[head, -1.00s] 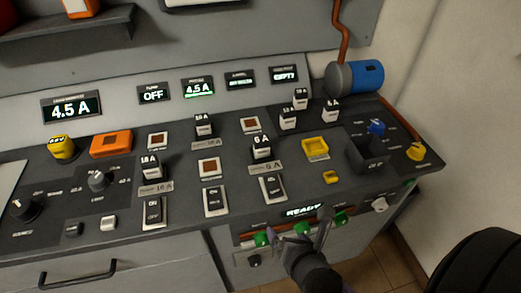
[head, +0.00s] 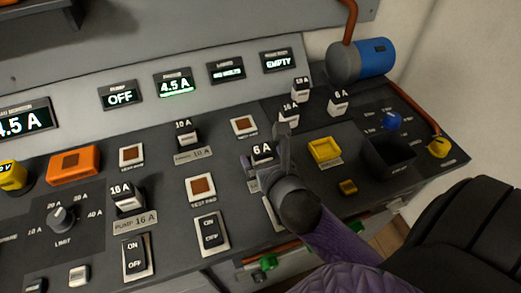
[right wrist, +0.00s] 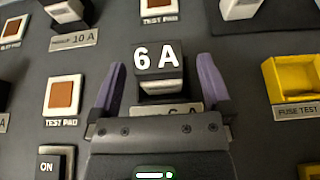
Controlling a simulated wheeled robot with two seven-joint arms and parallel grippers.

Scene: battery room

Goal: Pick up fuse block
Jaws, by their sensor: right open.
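Several fuse blocks with white labelled tops stand on the dark console. A 6 A fuse block (head: 262,153) sits in its holder near the middle of the head view, and it also shows in the right wrist view (right wrist: 158,72). My right gripper (head: 270,160) is over this block. In the right wrist view its purple fingers (right wrist: 160,88) are open, one on each side of the block, with a gap on both sides. A 16 A block (head: 126,194) and a 10 A block (head: 187,135) stand to the left. My left gripper is not in view.
Another 6 A block (head: 338,102) and two more loose blocks stand at the back right. A yellow fuse test socket (head: 324,149), a dark open bin (head: 388,160) and a blue cylinder (head: 374,57) are on the right. Rocker switches (head: 211,234) line the front.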

